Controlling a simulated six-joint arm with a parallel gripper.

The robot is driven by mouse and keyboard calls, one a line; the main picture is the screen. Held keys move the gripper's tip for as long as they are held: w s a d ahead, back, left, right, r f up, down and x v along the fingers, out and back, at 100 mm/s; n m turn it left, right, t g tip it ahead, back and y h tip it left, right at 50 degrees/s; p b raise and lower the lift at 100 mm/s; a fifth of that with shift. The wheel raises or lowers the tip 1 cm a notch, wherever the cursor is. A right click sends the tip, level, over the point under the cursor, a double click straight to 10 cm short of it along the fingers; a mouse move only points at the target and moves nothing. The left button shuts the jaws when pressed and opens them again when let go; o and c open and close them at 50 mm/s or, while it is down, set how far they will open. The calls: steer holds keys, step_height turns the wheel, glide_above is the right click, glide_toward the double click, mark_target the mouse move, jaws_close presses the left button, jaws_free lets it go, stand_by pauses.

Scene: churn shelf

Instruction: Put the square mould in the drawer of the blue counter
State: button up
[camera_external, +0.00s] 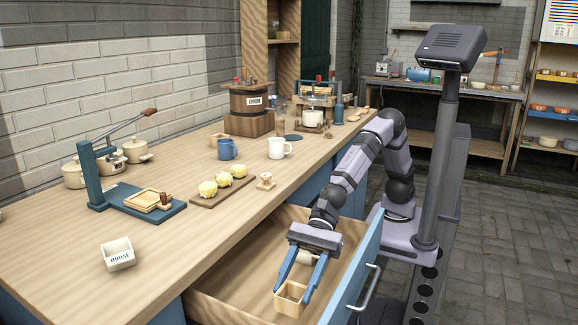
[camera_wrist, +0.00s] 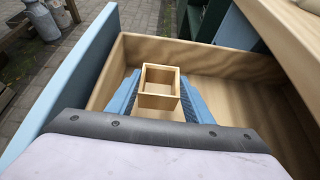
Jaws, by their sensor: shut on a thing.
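The square mould is a small, open wooden frame (camera_external: 290,299), and it also shows in the wrist view (camera_wrist: 159,101). My gripper (camera_external: 297,283) is shut on it, with one blue finger at each side. The mould is inside the open drawer (camera_external: 222,297), between its walls. I cannot tell whether it touches the drawer's floor. The drawer is pulled out from the blue counter (camera_external: 314,187), and its blue front (camera_external: 358,268) is to the right of my gripper.
On the wooden counter top stand a white box (camera_external: 118,254), a teal press (camera_external: 130,190), a board of yellow lumps (camera_external: 222,186), a blue mug (camera_external: 227,149) and a white mug (camera_external: 279,148). The drawer has free floor around the mould.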

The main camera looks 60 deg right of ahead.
mark_target(298, 291)
steer(key=shift+f+b, duration=1.2)
steer(key=shift+f, duration=0.75)
steer(key=shift+f, duration=0.2)
steer(key=o, duration=1)
steer(key=shift+r, duration=0.1)
steer(key=shift+d+r, duration=0.15)
steer(key=shift+r, duration=0.15)
steer(key=shift+p+v, duration=1.15)
steer(key=shift+v, duration=4.65)
